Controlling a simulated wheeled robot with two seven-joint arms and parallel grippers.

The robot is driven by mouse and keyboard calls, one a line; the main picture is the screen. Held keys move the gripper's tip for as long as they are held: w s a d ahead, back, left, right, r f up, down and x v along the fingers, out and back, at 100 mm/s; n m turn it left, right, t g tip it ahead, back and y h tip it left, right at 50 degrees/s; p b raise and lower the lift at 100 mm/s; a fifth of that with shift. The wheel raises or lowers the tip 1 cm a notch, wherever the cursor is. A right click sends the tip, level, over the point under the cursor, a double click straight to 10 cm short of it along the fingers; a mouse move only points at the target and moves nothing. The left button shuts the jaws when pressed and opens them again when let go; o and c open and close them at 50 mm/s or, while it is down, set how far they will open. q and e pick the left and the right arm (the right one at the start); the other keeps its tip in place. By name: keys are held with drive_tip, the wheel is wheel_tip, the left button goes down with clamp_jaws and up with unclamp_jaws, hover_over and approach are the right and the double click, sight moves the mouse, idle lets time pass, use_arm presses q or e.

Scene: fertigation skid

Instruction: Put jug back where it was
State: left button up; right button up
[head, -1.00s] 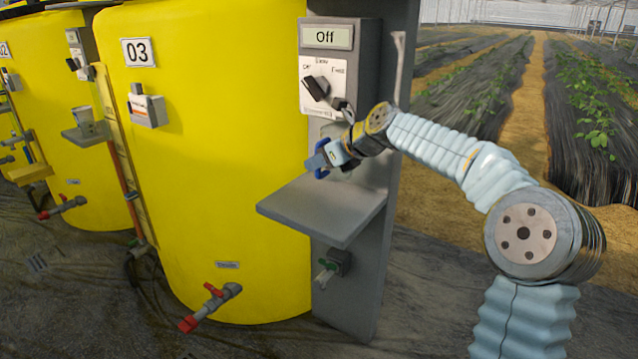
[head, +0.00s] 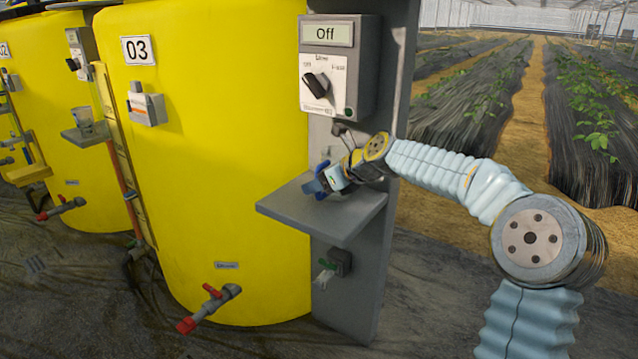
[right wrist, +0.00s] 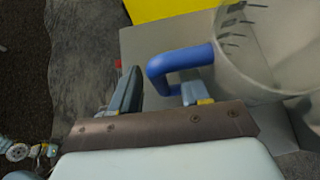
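The jug (right wrist: 262,60) is a clear vessel with dark scale marks, at the upper right of the right wrist view. Its blue handle (right wrist: 178,60) reaches left to my right gripper (right wrist: 160,88). One finger is left of the handle with a narrow gap, and the other is close against its jug side; the fingers look apart. In the head view my right gripper (head: 329,180) is low over the grey shelf (head: 315,218) beside tank 03. The clear jug body barely shows there. I cannot tell whether its base touches the shelf. My left gripper is out of view.
Above the shelf is a control box (head: 337,68) reading "Off", with a black knob (head: 316,86). The yellow tank (head: 220,150) stands left. A small valve (head: 333,265) is under the shelf. Another vessel (head: 84,118) sits on a farther shelf. The near shelf's front looks clear.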

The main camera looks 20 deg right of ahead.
drive_tip(key=shift+r, duration=0.1)
drive_tip(key=v, duration=1.2)
